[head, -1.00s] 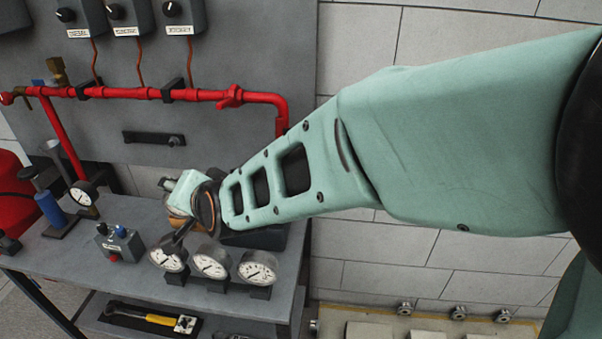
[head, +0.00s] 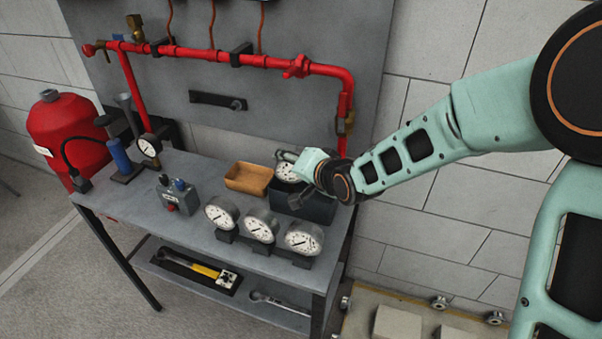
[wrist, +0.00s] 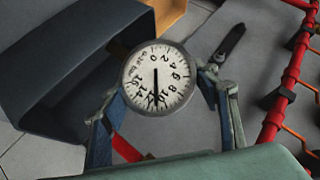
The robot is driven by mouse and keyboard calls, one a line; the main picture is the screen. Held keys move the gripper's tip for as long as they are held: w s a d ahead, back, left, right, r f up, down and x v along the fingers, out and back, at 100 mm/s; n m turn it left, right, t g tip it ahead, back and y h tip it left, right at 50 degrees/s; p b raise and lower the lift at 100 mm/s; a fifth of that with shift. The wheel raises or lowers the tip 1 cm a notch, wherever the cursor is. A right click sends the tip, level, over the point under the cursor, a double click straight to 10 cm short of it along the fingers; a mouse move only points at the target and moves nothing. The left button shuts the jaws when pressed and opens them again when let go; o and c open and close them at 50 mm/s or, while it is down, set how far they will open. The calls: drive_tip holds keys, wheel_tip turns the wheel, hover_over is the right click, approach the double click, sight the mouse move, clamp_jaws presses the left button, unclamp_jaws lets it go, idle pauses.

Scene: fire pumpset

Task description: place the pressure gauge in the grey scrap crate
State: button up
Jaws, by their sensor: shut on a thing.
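My gripper (head: 296,160) is shut on a pressure gauge (head: 287,173) with a white dial. In the wrist view the gauge (wrist: 158,78) sits between the two fingertips (wrist: 158,84), dial facing the camera. In the head view the gauge is above the back of the dark grey scrap crate (head: 292,204), at the bench's right end. The wrist view shows the crate (wrist: 85,65) open and to the left of the gauge, which overlaps its edge in the picture. My wrist hides part of the crate in the head view.
A wooden tray (head: 248,179) stands left of the crate. Three other gauges (head: 259,226) stand along the bench's front edge. A red pipe (head: 240,60) runs along the panel behind, coming down near my wrist.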

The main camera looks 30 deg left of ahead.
sight(297, 177)
drive_tip(key=shift+w+d+f, duration=0.15)
drive_tip(key=shift+w+f, duration=0.2)
drive_tip(key=shift+f, duration=0.1)
drive_tip(key=shift+w+f+b, duration=0.1)
drive_tip(key=shift+f+b, duration=0.25)
drive_tip(key=shift+f, duration=1.2)
drive_tip(key=shift+f, duration=0.1)
drive_tip(key=shift+f, duration=0.15)
drive_tip(key=o, duration=1.4)
drive_tip(key=shift+c, duration=0.2)
drive_tip(key=shift+r, duration=0.2)
